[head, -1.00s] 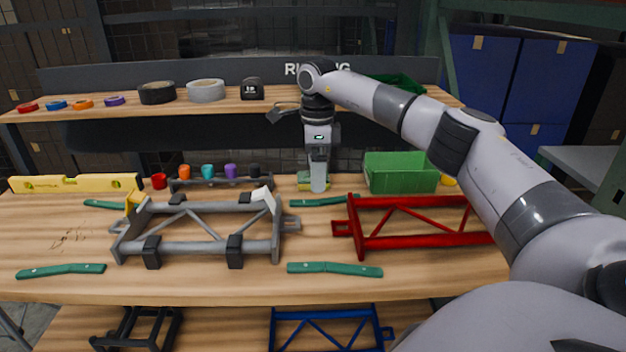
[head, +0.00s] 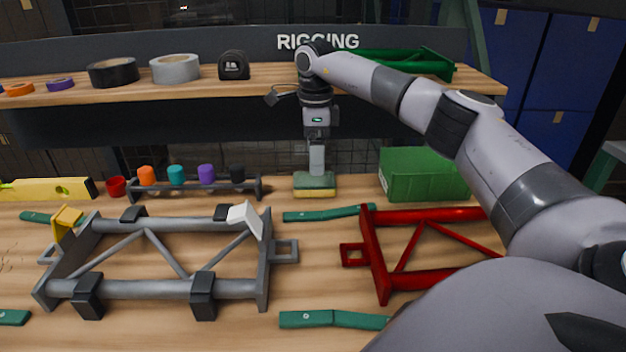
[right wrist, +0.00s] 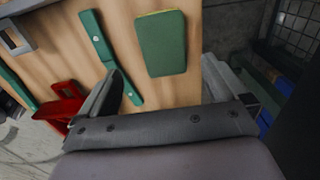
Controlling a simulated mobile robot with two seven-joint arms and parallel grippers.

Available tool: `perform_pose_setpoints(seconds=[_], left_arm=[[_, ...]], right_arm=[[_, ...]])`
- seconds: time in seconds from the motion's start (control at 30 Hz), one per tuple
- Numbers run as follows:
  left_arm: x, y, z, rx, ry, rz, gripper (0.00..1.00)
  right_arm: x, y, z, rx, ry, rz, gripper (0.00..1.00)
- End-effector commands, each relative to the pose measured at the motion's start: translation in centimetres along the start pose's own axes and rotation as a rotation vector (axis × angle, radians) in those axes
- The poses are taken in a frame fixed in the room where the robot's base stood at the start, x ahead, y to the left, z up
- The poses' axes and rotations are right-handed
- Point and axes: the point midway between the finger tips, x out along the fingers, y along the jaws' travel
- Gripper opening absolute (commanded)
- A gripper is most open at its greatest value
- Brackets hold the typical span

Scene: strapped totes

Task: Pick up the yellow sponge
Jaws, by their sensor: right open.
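The yellow sponge (head: 314,190) has a green top layer and lies flat at the back of the workbench. It also shows in the right wrist view (right wrist: 161,43), green face up, with a thin yellow edge. My right gripper (head: 316,168) points down over the sponge. In the right wrist view the jaws (right wrist: 158,88) are open and empty, with the sponge beyond them and apart from them. Only the right arm shows; my left gripper is not in view.
A green bin (head: 425,176) stands right of the sponge. A green strap (head: 328,214) lies in front of it. A red frame (head: 375,255) and a grey frame (head: 150,290) lie nearer. A rack of coloured caps (head: 195,190) is to the left. A shelf (head: 275,75) runs above.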

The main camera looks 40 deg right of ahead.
Motion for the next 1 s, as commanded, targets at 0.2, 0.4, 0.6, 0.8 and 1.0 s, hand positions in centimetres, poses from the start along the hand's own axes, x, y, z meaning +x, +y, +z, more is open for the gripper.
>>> perform_pose_setpoints(seconds=[0.2, 0.4, 0.6, 0.8, 1.0], left_arm=[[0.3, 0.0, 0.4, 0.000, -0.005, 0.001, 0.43], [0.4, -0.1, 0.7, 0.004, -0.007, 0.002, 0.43], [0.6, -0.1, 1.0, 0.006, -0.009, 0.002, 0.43], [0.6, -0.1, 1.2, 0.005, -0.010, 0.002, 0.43], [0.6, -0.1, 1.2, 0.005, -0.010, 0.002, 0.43]], right_arm=[[1.0, 0.1, 0.0, -0.001, 0.001, 0.002, 0.99], [3.2, 0.1, 0.0, 0.000, 0.002, 0.002, 0.99], [6.2, 0.4, 0.2, 0.000, 0.002, 0.002, 0.99], [7.5, 0.4, 0.2, 0.000, 0.000, 0.001, 0.99], [7.5, 0.4, 0.2, 0.000, 0.000, 0.000, 0.96]])
